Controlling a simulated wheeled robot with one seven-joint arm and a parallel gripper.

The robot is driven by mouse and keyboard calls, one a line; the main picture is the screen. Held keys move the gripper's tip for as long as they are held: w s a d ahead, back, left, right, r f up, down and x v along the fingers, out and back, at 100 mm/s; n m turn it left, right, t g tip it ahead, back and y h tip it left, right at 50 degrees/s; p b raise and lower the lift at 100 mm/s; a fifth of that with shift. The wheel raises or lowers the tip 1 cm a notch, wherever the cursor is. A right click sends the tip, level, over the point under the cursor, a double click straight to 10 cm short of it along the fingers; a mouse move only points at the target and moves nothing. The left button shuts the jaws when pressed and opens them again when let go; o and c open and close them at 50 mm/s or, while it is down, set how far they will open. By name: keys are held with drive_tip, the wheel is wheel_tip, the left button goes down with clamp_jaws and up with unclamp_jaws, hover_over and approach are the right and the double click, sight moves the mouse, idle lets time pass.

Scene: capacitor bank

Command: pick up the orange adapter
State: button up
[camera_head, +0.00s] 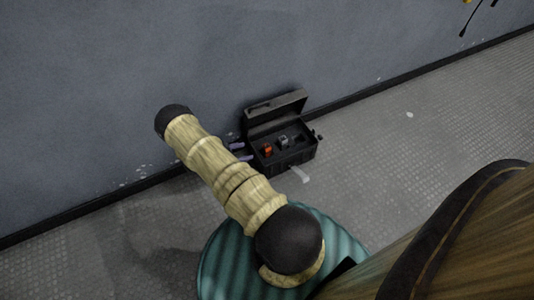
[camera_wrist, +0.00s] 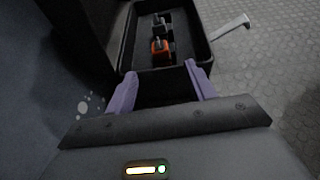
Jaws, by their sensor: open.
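The orange adapter (camera_head: 267,149) sits inside an open black toolbox (camera_head: 291,161) on the floor against the wall. In the wrist view the orange adapter (camera_wrist: 159,47) is beyond and roughly between my fingertips, near the box's near wall. My gripper (camera_wrist: 160,78) is open and empty, its two purple fingers spread just short of the box rim. Nothing touches the adapter that I can see.
A grey adapter (camera_head: 282,142) stands beside the orange one in the box, also in the wrist view (camera_wrist: 158,22). The raised lid (camera_head: 277,110) leans toward the wall (camera_head: 120,90). The floor to the right is clear.

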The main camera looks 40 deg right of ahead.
sight(264, 148)
drive_tip(key=b+x, duration=0.2)
drive_tip(key=x, duration=0.3)
drive_tip(key=shift+d+f, duration=0.1)
drive_tip(key=shift+d, duration=0.2)
drive_tip(key=shift+s+d+f+b, duration=0.1)
drive_tip(key=shift+d+f+b, duration=0.25)
drive_tip(key=shift+b, duration=0.15)
drive_tip(key=b+x, duration=0.3)
drive_tip(key=x, duration=0.1)
drive_tip(key=shift+d, duration=0.1)
